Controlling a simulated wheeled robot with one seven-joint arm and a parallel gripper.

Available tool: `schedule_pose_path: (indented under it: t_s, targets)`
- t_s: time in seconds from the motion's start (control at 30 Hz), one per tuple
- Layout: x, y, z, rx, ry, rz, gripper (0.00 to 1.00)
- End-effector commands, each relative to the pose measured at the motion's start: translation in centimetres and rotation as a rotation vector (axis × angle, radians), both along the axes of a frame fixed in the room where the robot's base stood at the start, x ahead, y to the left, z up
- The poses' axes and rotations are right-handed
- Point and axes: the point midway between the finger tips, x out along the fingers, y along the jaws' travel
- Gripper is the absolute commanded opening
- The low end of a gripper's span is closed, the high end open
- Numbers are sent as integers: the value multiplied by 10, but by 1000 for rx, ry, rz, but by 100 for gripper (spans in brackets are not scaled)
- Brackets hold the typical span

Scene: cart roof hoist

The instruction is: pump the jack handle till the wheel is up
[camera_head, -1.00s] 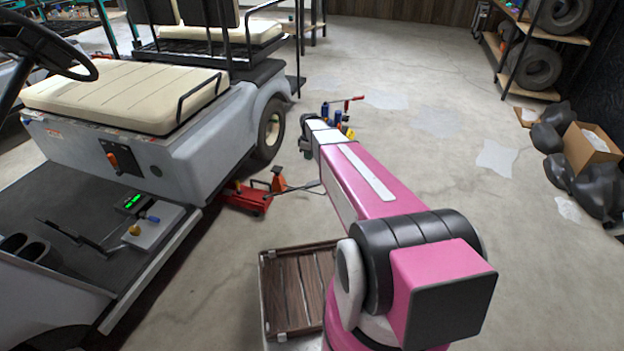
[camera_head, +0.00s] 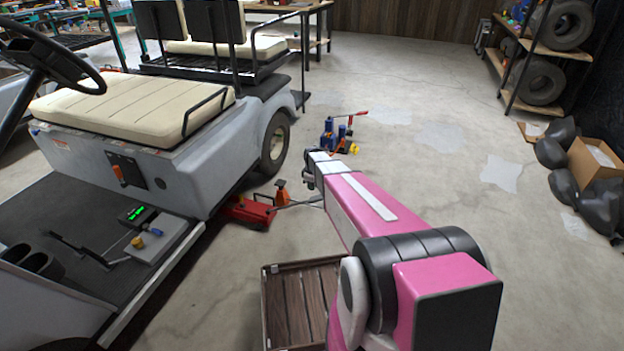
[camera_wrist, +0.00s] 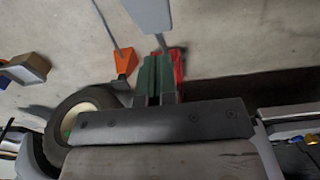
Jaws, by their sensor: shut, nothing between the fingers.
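The red floor jack (camera_head: 247,211) stands on the floor beside the cart's near side, and it also shows partly behind my fingers in the wrist view (camera_wrist: 178,62). Its thin grey handle (camera_head: 298,203) slopes out to the right, close under my arm's end. A grey bar that looks like this handle (camera_wrist: 150,14) shows ahead of my fingers in the wrist view. My gripper (camera_wrist: 157,60) has green fingers, shut and empty, apparently apart from the bar. The cart wheel (camera_head: 275,143) is behind the jack; I cannot tell whether it touches the floor.
An orange jack stand (camera_head: 282,191) stands just behind the jack. The cart (camera_head: 170,165) fills the left. Blue bottles and tools (camera_head: 333,135) stand on the floor past my arm. A wooden-slatted tray (camera_head: 272,310) is in front.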

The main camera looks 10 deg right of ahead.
Motion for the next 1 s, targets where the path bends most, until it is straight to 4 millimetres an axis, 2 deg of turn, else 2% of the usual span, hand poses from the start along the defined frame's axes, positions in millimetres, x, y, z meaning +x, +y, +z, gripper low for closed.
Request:
schedule_pose_path:
  t_s: [0.03,0.2,0.4,0.8,1.0]
  targets:
    - [0,-2,-9,0,2,-1,0]
    - [-8,-13,-27,0,0,-2,0]
    - [-11,-19,-36,1,1,-1,0]
    - [-12,-20,-38,5,-2,0,0]
    - [-22,-37,-64,75,-38,-2,0]
